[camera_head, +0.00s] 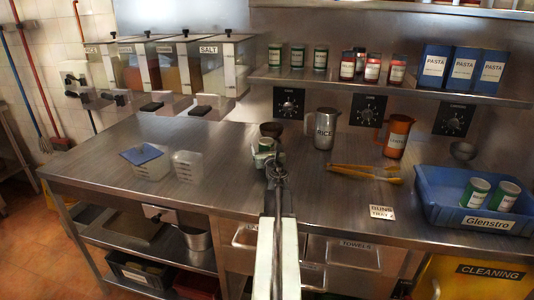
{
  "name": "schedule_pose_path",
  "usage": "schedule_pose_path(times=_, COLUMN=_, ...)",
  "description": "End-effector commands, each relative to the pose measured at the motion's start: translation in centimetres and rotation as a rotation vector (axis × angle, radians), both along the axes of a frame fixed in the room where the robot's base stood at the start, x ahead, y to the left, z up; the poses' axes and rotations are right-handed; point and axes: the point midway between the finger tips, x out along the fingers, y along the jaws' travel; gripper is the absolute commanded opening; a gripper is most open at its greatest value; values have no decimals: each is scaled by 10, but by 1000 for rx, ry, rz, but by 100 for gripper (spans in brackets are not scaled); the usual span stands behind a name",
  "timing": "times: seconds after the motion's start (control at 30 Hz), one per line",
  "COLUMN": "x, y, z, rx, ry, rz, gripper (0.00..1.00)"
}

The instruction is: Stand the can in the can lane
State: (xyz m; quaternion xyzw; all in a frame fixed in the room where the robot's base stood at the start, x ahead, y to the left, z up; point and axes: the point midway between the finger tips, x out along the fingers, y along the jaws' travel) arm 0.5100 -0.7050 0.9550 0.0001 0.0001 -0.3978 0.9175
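My gripper (267,157) is at the middle of the view, over the counter, at the end of my outstretched arm. A green-and-white can (264,146) shows at its fingers and appears gripped there; the gripper hides part of it. Several similar green-labelled cans (297,57) stand upright in a row on the wall shelf (390,88), with red-labelled cans (372,68) to their right. Two more green cans (475,192) stand in the blue tray (440,204) at the right. I cannot make out a marked can lane.
A dark bowl (272,129) is just behind my gripper. A steel RICE jug (325,130), a copper jug (397,136) and yellow tongs (365,173) are to the right. Clear tubs (187,167) stand left. Ingredient dispensers (213,70) and blue PASTA boxes (463,68) flank the shelf cans.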

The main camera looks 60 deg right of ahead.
Motion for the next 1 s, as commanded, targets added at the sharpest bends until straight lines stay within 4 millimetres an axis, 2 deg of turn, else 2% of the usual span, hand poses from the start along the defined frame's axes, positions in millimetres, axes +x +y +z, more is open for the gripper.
schedule_pose_path(times=0.1, x=-1, y=1, z=0, rx=0, ry=0, rz=0, gripper=80)
schedule_pose_path(times=0.13, x=-1, y=1, z=0, rx=0, ry=0, rz=0, gripper=78)
schedule_pose_path(times=0.4, x=-2, y=1, z=0, rx=0, ry=0, rz=-1, gripper=2)
schedule_pose_path(times=0.43, x=-2, y=1, z=0, rx=0, ry=0, rz=-1, gripper=0)
schedule_pose_path(times=0.73, x=-2, y=1, z=4, rx=0, ry=0, rz=-1, gripper=0)
schedule_pose_path(times=1.0, x=1, y=3, z=27, rx=0, ry=0, rz=3, gripper=0)
